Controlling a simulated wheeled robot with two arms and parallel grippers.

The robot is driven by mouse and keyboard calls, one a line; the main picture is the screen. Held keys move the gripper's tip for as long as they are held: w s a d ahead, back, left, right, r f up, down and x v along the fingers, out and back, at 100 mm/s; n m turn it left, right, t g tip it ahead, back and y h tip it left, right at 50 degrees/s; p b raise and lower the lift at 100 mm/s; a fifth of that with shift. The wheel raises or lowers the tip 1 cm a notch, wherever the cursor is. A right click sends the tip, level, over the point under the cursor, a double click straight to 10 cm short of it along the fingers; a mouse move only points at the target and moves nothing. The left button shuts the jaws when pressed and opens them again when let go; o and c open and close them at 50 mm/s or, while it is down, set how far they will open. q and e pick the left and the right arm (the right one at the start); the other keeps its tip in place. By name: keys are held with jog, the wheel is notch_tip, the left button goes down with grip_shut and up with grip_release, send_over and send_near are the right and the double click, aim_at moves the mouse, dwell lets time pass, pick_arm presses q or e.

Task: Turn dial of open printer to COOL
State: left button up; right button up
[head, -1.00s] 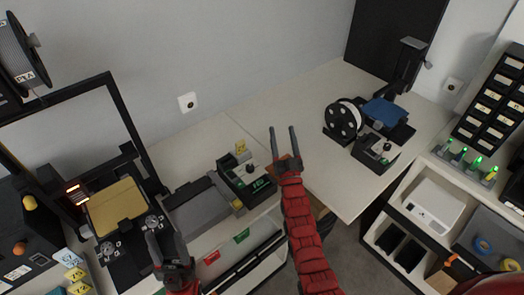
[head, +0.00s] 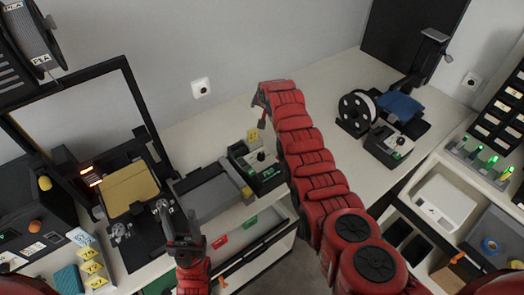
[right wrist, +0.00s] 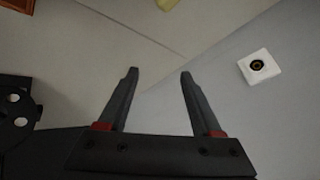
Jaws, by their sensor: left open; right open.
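A dark control box (head: 268,178) with a black dial (head: 261,156) stands on the bench beside a grey printer bed (head: 212,193). The dial's setting is too small to read. A second box with a dial (head: 392,140) stands by the printer with the blue bed (head: 400,106). A framed printer with a gold bed (head: 130,188) is at left. My right gripper (head: 257,101) is mostly hidden behind its wrist, above and behind the first box. Its fingers (right wrist: 158,75) are open and empty in the right wrist view. My left gripper (head: 164,209) is open beside the gold bed, touching nothing visible.
A wall socket (head: 200,88) is behind the bench and also shows in the right wrist view (right wrist: 258,66). Yellow tags (head: 92,268) are at lower left. Bench surface behind the first box is clear.

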jog(key=s+r+m+g+h, duration=0.1)
jog(key=s+r+g+h, duration=0.1)
jog(key=s+r+g, duration=0.75)
jog(key=t+b, duration=0.2)
jog(key=b, duration=0.8)
send_over(261, 155)
notch_tip(261, 155, down, 9)
jog(key=shift+w+f, duration=0.1)
jog(key=shift+f, duration=0.05)
notch_tip(261, 155, down, 6)
jog(key=p, duration=0.2)
jog(key=shift+f+p, duration=0.2)
jog(key=shift+p, duration=0.2)
jog(key=shift+f, duration=0.5)
jog(key=shift+c, duration=0.3)
grip_shut()
